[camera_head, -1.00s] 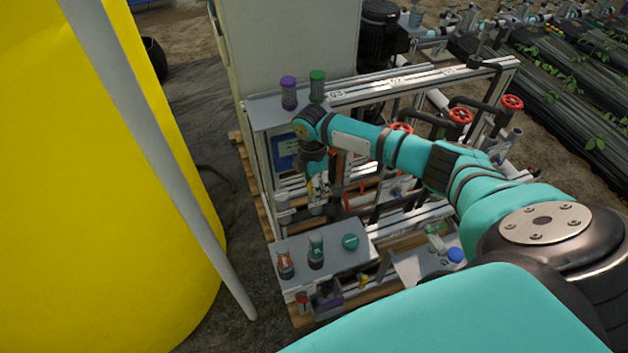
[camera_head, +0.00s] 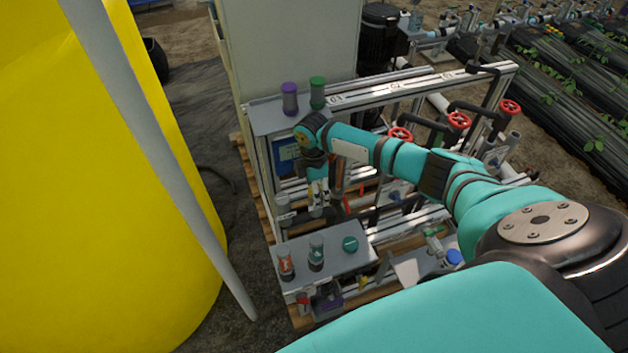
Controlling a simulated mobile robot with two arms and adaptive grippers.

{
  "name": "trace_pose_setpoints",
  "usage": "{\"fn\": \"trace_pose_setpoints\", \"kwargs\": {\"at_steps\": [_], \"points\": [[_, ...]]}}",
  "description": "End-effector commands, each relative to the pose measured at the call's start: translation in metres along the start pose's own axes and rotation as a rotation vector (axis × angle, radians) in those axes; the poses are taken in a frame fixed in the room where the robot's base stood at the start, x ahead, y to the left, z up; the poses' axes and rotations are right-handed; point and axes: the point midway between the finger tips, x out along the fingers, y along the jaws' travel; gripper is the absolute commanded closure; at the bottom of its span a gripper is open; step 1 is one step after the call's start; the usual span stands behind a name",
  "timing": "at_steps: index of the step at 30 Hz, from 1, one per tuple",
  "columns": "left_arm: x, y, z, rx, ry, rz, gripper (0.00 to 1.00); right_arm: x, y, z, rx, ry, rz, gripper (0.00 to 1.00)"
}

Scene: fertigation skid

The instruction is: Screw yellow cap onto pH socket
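My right gripper (camera_head: 318,200) points down inside the skid frame, below the top shelf and above the lower grey shelf. It is small and partly merged with the pipework behind it, so I cannot tell whether its fingers are open or shut. A small yellow spot (camera_head: 310,191) shows at the gripper's left side; it may be the yellow cap, but it is too small to be sure. A pale fitting sits close to the fingertips; I cannot tell whether it is the pH socket or whether anything touches it. My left gripper is not in view.
The top shelf (camera_head: 262,118) bears a purple-capped cylinder (camera_head: 289,98) and a green-capped one (camera_head: 317,92). The lower shelf (camera_head: 335,262) bears a red-marked bottle (camera_head: 286,262), a green-topped bottle (camera_head: 316,256) and a teal cap (camera_head: 350,244). A yellow tank (camera_head: 90,200) fills the left.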

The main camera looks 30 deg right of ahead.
Motion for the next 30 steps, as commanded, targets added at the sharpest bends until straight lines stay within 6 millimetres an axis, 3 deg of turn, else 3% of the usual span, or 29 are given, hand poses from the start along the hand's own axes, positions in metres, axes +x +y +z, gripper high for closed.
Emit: {"fn": "trace_pose_setpoints", "kwargs": {"at_steps": [11, 30], "points": [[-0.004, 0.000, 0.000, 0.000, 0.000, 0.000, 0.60, -0.006, 0.002, 0.001, 0.001, 0.000, 0.007, 0.37], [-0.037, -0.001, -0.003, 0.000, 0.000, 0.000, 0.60, -0.038, 0.001, 0.000, 0.000, 0.003, 0.009, 0.37]]}}
